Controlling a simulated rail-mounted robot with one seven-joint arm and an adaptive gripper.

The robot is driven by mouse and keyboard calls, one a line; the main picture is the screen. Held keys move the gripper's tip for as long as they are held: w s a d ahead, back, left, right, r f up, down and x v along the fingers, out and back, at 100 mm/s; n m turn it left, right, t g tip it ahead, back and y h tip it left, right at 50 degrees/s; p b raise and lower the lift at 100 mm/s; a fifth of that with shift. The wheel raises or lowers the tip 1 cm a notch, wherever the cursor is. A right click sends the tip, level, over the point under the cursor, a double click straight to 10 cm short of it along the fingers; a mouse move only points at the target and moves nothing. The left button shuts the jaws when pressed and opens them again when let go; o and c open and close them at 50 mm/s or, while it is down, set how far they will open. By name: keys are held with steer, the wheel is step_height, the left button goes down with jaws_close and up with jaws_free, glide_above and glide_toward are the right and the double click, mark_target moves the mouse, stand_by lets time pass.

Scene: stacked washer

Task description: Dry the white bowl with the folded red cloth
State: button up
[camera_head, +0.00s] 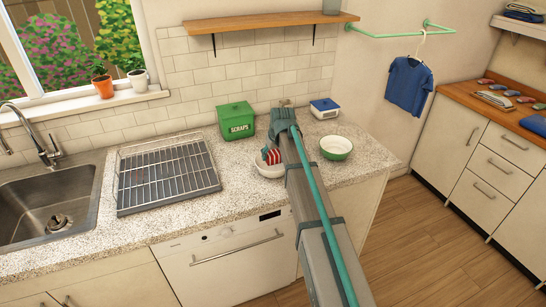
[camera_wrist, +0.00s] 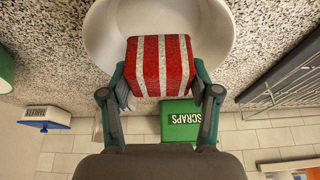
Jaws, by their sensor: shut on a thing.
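My gripper (camera_wrist: 160,84) is shut on the folded red cloth (camera_wrist: 159,60), which has white stripes, with one finger on each side of it. The white bowl (camera_wrist: 101,38) lies behind the cloth in the wrist view. In the head view the cloth (camera_head: 271,156) shows at the bowl (camera_head: 266,172), which stands on the counter. My arm covers the right part of the bowl and most of the gripper there. I cannot tell whether the cloth touches the bowl's inside.
A steel dish rack (camera_head: 165,178) stands left of the bowl, beside the sink (camera_head: 45,205). A green SCRAPS bin (camera_head: 236,121) stands behind. A green-and-white bowl (camera_head: 336,148) and a blue-and-white box (camera_head: 324,109) are right of my arm. A wooden shelf (camera_head: 258,22) hangs above.

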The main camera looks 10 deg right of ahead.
steer(key=shift+r+p, duration=1.35)
steer(key=shift+r, duration=1.8)
steer(key=s+f+m+b, duration=0.2)
steer(key=s+b, duration=0.3)
steer(key=s, duration=1.3)
steer(key=shift+s+f+h, duration=0.2)
steer(key=shift+s+h, duration=0.1)
steer(key=shift+h, duration=0.1)
